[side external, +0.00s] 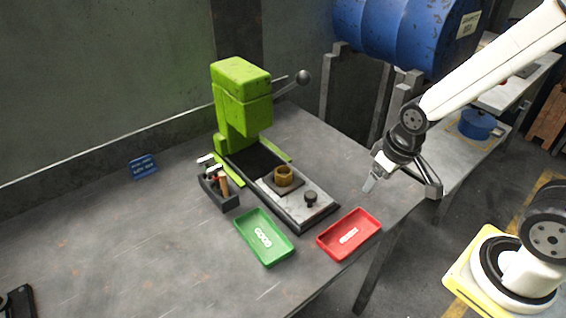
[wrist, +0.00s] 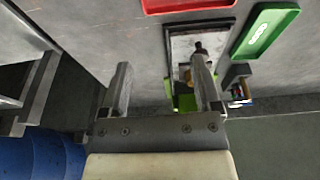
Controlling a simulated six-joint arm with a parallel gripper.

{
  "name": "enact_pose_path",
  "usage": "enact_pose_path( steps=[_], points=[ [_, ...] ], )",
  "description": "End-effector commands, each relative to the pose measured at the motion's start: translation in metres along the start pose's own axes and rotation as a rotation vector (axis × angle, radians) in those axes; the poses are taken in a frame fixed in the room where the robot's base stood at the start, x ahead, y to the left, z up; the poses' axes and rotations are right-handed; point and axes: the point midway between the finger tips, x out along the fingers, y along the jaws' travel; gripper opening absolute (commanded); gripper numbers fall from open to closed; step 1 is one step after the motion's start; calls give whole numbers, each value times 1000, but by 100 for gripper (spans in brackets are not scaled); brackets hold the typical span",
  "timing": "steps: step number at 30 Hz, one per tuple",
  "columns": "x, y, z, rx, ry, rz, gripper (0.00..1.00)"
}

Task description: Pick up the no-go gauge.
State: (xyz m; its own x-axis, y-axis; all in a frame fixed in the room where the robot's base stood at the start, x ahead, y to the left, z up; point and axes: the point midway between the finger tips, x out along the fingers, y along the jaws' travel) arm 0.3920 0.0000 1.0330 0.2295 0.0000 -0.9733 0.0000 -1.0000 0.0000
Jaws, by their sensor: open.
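A dark holder (side external: 222,203) stands on the bench left of the green press, with several small tools upright in it. One has an orange-brown handle (side external: 224,184), and pale metal ends show behind it. The no-go gauge seems to be among these, but I cannot tell which one it is. The holder also shows in the wrist view (wrist: 238,75), small, at the right. My gripper (side external: 402,184) is open and empty, above the bench's right edge, well to the right of the holder. Both fingers (wrist: 161,63) show in the wrist view with nothing between them.
The green press (side external: 241,95) has a lever and a base plate carrying a brass ring (side external: 283,176) and a black knob (side external: 310,197). A green tray (side external: 249,218) and a red tray (side external: 330,245) lie in front. The bench's left side is mostly clear.

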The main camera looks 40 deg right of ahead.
Motion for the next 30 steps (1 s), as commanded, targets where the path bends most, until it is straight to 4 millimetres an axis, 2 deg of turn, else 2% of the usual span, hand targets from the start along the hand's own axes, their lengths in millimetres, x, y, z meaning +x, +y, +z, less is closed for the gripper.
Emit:
enact_pose_path(
  steps=[7,8,9,11,12,23,30],
  points=[
    [0,0,0,0,0,0,81],
    [0,0,0,0,0,0,74],
    [0,0,0,0,0,0,62],
    [0,0,0,0,0,0,43],
    [0,0,0,0,0,0,37],
    [-2,0,-1,0,1,0,37],
    [-25,0,-7,0,8,0,37]
  ],
)
